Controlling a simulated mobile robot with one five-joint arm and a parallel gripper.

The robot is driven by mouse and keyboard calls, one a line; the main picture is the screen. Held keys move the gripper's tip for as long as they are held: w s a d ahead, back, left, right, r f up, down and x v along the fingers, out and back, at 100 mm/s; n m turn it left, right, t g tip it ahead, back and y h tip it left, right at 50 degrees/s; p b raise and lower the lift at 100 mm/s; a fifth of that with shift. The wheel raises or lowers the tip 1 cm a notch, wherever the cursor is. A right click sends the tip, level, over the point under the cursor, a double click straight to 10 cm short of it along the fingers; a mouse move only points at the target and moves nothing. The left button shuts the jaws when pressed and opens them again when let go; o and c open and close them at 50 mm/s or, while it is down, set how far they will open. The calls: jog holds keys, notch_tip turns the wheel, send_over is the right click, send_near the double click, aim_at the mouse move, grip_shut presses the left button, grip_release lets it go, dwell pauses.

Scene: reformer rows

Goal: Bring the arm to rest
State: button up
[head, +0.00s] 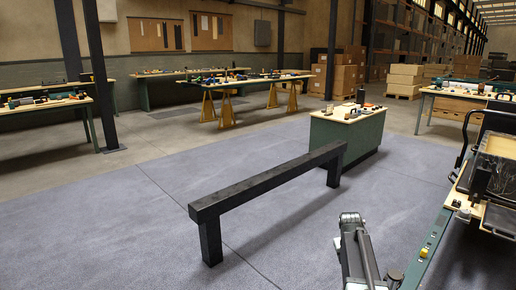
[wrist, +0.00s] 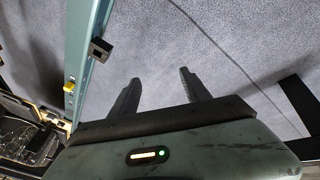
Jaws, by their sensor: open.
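My gripper (wrist: 158,88) shows in the wrist view with its two dark fingers apart and nothing between them. Bare grey-blue floor lies beyond the fingertips. In the head view my arm (head: 357,248) rises from the bottom edge, right of the middle. The gripper's fingers cannot be made out in the head view.
A low black beam (head: 265,182) on posts stands ahead. A green cabinet (head: 347,132) with small items on top is behind its far end. A green-edged bench (head: 429,240) runs close on my right and shows in the wrist view (wrist: 81,50). Open floor (head: 90,215) lies left.

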jog(key=s+a+f+n+b, duration=0.15)
jog(key=s+a, duration=0.25)
jog(key=a, duration=0.9)
jog(key=s+a+f+g+y, duration=0.3)
jog(key=s+a, duration=0.9)
jog(key=s, duration=0.3)
notch_tip(320, 180, up, 38)
jog(key=m+p, duration=0.1)
jog(key=p, duration=3.6)
jog(key=shift+a+r+p, duration=0.15)
jog(key=shift+a+p, duration=0.2)
jog(key=shift+c, duration=0.2)
